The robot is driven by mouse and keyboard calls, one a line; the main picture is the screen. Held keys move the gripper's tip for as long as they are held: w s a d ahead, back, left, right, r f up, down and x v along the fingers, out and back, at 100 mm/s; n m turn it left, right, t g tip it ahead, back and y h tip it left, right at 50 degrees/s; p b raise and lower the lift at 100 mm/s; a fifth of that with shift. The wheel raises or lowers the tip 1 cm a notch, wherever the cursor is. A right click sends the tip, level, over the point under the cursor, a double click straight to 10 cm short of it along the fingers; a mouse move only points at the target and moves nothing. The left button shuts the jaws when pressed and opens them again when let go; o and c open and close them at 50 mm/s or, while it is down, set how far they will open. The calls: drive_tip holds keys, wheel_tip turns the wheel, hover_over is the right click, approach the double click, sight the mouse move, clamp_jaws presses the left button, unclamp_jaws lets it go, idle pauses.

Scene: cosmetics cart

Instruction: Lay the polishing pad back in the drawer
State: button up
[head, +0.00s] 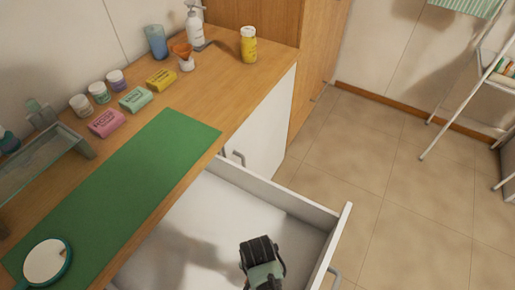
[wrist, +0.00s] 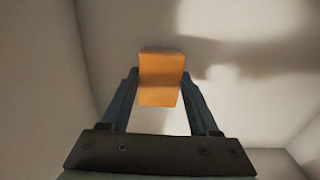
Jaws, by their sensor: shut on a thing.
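The polishing pad is the orange block (wrist: 160,92) between the two fingers of my gripper (wrist: 160,80) in the wrist view. My gripper is shut on it, with a finger against each side. The white drawer (head: 282,196) is pulled out below the counter in the head view. My gripper (head: 262,272) is over or inside the open drawer near the bottom edge. Its fingers and the pad are hidden in the head view. Pale drawer walls and floor (wrist: 235,105) surround the pad in the wrist view. I cannot tell whether the pad touches the floor.
The counter beside the drawer holds a green mat (head: 130,185), a round mirror (head: 47,262), soap boxes (head: 107,122), jars and bottles. The drawer's raised walls stand around my gripper. The visible drawer floor looks empty.

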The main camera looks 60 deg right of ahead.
drive_tip(key=shift+f, duration=2.1)
drive_tip(key=shift+f+b, duration=0.1)
drive_tip(key=shift+b, duration=0.25)
drive_tip(key=o, duration=1.3)
